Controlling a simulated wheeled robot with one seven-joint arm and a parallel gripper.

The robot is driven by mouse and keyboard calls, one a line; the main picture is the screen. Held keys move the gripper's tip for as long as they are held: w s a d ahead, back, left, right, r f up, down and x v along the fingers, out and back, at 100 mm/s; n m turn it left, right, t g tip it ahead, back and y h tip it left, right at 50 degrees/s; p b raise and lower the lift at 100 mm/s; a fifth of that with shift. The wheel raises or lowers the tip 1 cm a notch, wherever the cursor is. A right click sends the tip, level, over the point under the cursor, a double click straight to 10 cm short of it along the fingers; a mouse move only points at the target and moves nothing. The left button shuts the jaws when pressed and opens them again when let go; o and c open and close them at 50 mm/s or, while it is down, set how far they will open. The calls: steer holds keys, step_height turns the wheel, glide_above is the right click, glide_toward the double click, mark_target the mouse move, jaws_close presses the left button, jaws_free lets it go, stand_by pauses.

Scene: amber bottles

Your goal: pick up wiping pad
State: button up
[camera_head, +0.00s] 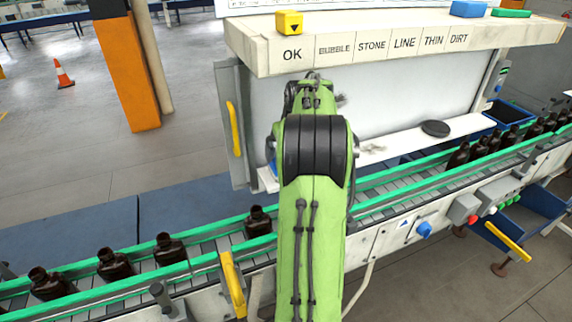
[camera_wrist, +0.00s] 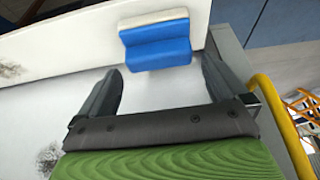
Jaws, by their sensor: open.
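The wiping pad (camera_wrist: 155,42), taken to be the blue block with white faces, lies on the white shelf (camera_wrist: 60,42) in the wrist view. My gripper (camera_wrist: 161,66) is open, one dark finger toward each side of the pad. The fingertips are close to the pad's near edge in the picture; I cannot tell the remaining gap in depth. Nothing is between the fingers but the pad's near part and white surface. In the head view the pad and the fingers are hidden behind my green arm.
Dark smudges (camera_head: 372,149) mark the shelf. A black disc (camera_head: 435,128) lies at its right. A yellow handle (camera_head: 233,128) is on the left side panel. Brown bottles (camera_head: 170,250) stand on the conveyor (camera_head: 378,184) in front. A labelled sign board (camera_head: 400,44) overhangs the shelf.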

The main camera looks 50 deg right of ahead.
steer(key=x, duration=0.4)
steer(key=shift+d+f, duration=0.1)
steer(key=shift+f, duration=0.15)
steer(key=shift+s+r, duration=0.1)
steer(key=c, duration=0.7)
step_height(320, 180, up, 4)
steer(key=shift+r+p, duration=0.1)
steer(key=shift+p, duration=0.2)
steer(key=w+a+b, duration=0.3)
steer(key=a, duration=1.5)
steer(key=shift+w+f, duration=0.15)
steer(key=shift+f, duration=0.2)
steer(key=shift+d, duration=0.1)
